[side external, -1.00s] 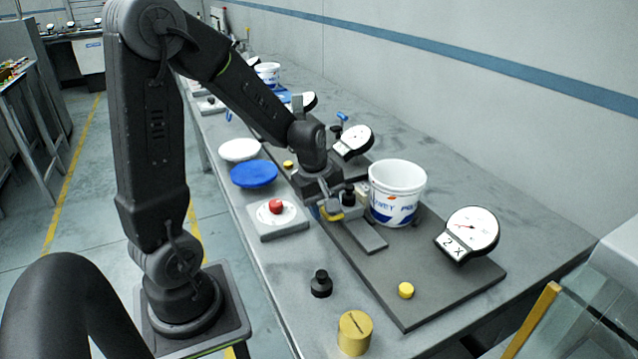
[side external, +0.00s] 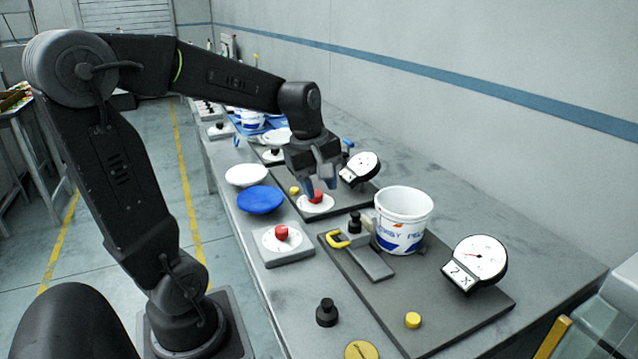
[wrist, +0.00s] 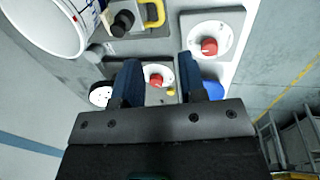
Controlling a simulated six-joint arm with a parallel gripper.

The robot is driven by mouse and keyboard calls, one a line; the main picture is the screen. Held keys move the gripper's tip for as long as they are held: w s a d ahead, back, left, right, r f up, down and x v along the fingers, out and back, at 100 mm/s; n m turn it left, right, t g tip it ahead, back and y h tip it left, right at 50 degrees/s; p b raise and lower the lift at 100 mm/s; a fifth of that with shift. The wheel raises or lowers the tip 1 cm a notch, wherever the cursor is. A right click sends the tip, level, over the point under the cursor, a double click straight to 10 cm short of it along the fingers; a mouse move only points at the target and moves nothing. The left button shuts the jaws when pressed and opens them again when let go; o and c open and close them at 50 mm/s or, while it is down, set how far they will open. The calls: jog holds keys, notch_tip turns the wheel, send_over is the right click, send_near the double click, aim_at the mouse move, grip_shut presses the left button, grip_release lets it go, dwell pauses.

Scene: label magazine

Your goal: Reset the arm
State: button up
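My gripper (side external: 322,182) hangs in the air above the bench, fingers pointing down, beyond the white bucket and apart from the clamp. In the wrist view my gripper (wrist: 162,78) has its two blue-padded fingers spread, with nothing held between them. The toggle clamp with a yellow handle (side external: 338,239) stands on a dark base plate (side external: 455,318), left of the white printed bucket (side external: 403,220).
A round dial gauge (side external: 480,258) stands at the plate's right. A second red-knobbed station (side external: 283,247), a blue lid (side external: 260,200) and a white lid (side external: 246,175) lie at left. A black knob (side external: 327,313) and gold disc (side external: 362,350) are in front.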

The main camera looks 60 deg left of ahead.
jog(key=s+d+r+m+t, duration=0.1)
jog(key=s+d+m, duration=0.3)
jog(key=m, duration=0.5)
jog(key=s+d+m+t, duration=0.2)
jog(key=s+d+m, duration=0.2)
jog(key=d+m, duration=0.5)
jog(key=shift+s+d+r, duration=0.15)
jog(key=shift+s+r, duration=0.2)
jog(key=shift+s, duration=0.05)
jog(key=shift+w, duration=0.1)
dwell(1.5)
jog(key=n+g, duration=0.3)
jog(key=n, duration=1.5)
send_near(331, 239)
jog(key=f, duration=0.2)
jog(key=w+f, duration=0.1)
jog(key=f, duration=0.5)
jog(key=shift+w+f, duration=0.15)
jog(key=shift+w, duration=0.1)
